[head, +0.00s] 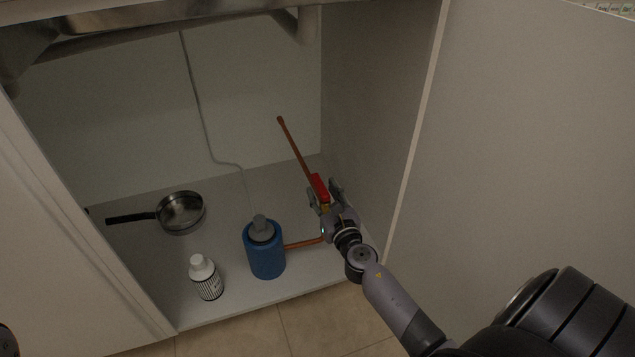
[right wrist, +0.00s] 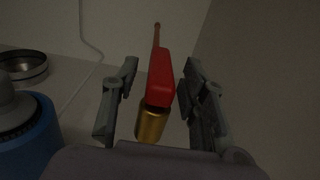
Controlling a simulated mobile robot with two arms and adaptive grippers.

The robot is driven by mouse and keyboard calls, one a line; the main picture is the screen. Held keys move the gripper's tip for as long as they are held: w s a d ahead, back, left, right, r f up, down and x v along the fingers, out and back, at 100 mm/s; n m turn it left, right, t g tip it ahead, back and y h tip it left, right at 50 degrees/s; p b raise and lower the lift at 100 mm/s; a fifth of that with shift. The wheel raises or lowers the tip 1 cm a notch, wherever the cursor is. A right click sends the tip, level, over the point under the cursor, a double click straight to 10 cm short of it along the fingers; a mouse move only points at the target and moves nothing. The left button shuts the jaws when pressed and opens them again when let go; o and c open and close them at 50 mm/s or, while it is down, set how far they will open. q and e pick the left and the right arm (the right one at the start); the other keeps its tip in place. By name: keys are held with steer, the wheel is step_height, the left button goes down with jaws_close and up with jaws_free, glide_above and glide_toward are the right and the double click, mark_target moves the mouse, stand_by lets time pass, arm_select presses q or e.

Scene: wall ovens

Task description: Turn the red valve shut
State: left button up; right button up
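The red valve handle (head: 319,187) sits on a copper pipe (head: 294,146) inside the cabinet, near its right wall. In the right wrist view the red handle (right wrist: 160,77) stands between my fingers, above a brass valve body (right wrist: 151,121). My right gripper (head: 325,192) is open around the handle; it also shows in the right wrist view (right wrist: 159,80). The right finger is close to the handle, and I cannot tell whether it touches. There is a gap at the left finger. My left gripper is not in view.
A blue container (head: 265,254) stands left of the valve, with a copper pipe piece (head: 303,243) beside it. A white bottle (head: 206,278) and a pan (head: 181,213) are farther left. The cabinet's right wall (head: 375,110) is close to my right gripper.

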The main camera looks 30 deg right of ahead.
mark_target(317, 183)
steer(key=shift+x, duration=2.15)
steer(key=shift+a, duration=0.1)
jaws_close()
